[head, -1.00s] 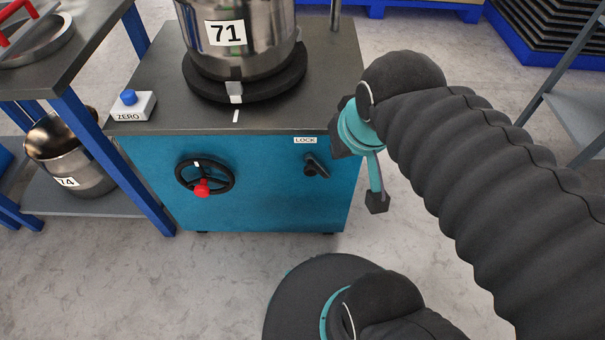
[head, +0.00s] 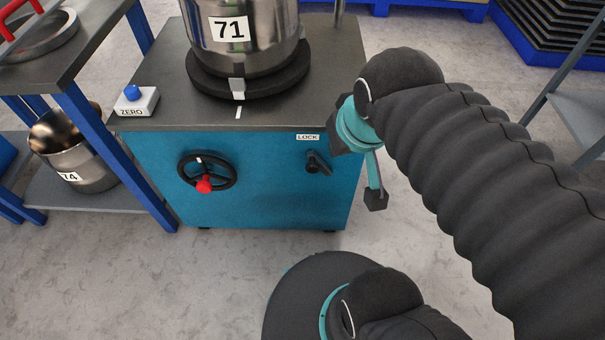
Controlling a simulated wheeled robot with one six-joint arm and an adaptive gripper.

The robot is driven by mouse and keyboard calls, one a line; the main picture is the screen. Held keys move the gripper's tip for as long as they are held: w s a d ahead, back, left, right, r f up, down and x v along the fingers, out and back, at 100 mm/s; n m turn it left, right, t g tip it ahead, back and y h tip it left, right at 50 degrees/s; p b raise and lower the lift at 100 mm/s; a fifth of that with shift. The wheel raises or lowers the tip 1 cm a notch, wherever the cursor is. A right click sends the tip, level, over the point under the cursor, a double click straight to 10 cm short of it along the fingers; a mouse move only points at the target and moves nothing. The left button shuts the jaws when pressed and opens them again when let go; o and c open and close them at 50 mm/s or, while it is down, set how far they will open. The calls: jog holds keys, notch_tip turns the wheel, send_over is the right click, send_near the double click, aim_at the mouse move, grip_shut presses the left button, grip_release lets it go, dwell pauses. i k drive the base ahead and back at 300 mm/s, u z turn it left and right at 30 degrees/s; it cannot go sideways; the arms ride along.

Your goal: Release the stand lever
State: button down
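The stand is a teal cabinet (head: 265,200) with a dark grey top. Its lever (head: 318,163) is small and black, on the front face at right, under a white LOCK label (head: 308,137). The lever slants, with one end down to the right. My gripper (head: 358,165) is to the right of the lever in the picture, apart from it, at the cabinet's right edge. It is seen from behind, partly covered by my wrist, and its opening is unclear. Nothing held shows.
A black handwheel (head: 207,172) with a red knob is left of the lever. A steel pot marked 71 (head: 229,50) stands on a black round plate on top. A ZERO button box (head: 136,101) sits at the top's left corner. A blue-legged bench (head: 110,145) stands left.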

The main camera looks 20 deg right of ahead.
aim_at(316, 164)
jog(key=u, duration=1)
jog(key=k, duration=1.5)
jog(key=z, duration=0.35)
